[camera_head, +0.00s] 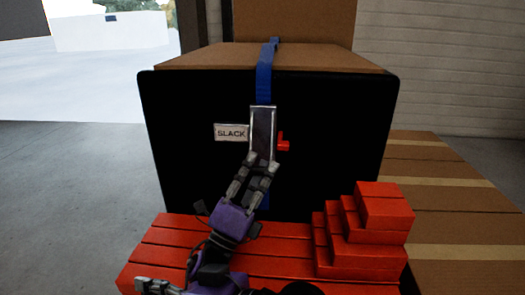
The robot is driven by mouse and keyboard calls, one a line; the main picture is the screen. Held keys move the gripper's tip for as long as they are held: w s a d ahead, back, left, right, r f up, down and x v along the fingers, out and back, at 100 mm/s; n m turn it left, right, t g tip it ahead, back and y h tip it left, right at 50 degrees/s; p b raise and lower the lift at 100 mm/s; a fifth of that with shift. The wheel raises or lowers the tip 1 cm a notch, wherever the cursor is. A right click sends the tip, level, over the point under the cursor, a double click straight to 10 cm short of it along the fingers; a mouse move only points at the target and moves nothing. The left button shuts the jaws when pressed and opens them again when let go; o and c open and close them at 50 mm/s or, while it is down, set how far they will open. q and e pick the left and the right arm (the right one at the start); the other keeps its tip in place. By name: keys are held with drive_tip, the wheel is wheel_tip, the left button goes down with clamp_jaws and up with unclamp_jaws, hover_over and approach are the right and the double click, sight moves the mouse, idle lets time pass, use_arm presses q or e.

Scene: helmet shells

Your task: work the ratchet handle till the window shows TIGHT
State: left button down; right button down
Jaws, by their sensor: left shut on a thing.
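The ratchet (263,122) is a grey metal-edged piece with a dark face, set upright on the black front panel. Its window (231,132) is a white plate at its left that reads SLACK. A small red lever (284,145) sticks out at its right side. My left gripper (262,162) reaches up from below and is shut on the lower end of the ratchet handle, hiding that end. What looks like my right gripper (155,286) shows only partly at the bottom left edge; its jaws cannot be made out.
A blue strap (265,75) runs over the cardboard box top (200,57) down to the ratchet. The black panel (345,130) fills the middle. Red stepped blocks (380,210) rise at the right on a red slatted surface (165,240). Cardboard boxes (445,190) stand right; open floor (70,190) lies left.

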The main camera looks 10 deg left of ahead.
use_arm(q)
drive_tip(key=shift+r, duration=0.1)
use_arm(e)
drive_tip(key=w+d+r+m+h, duration=0.1)
drive_tip(key=w+r+m+h, duration=0.1)
drive_tip(key=w+r+h, duration=0.3)
drive_tip(key=w+d+r+m+h, duration=0.1)
drive_tip(key=w+h, duration=0.2)
drive_tip(key=w, duration=0.4)
drive_tip(key=w+d+r+m+t+h, duration=0.2)
drive_tip(key=w+d+r+m+h, duration=0.25)
drive_tip(key=r, duration=0.45)
drive_tip(key=w+d+r+m+t+h, duration=0.1)
drive_tip(key=w+d+r+m+h, duration=0.15)
drive_tip(key=w+d+r, duration=0.45)
drive_tip(key=shift+y, duration=0.3)
drive_tip(key=x, duration=0.3)
drive_tip(key=d+x, duration=0.1)
drive_tip(key=x, duration=0.6)
drive_tip(key=shift+d, duration=0.25)
drive_tip(key=shift+f, duration=0.1)
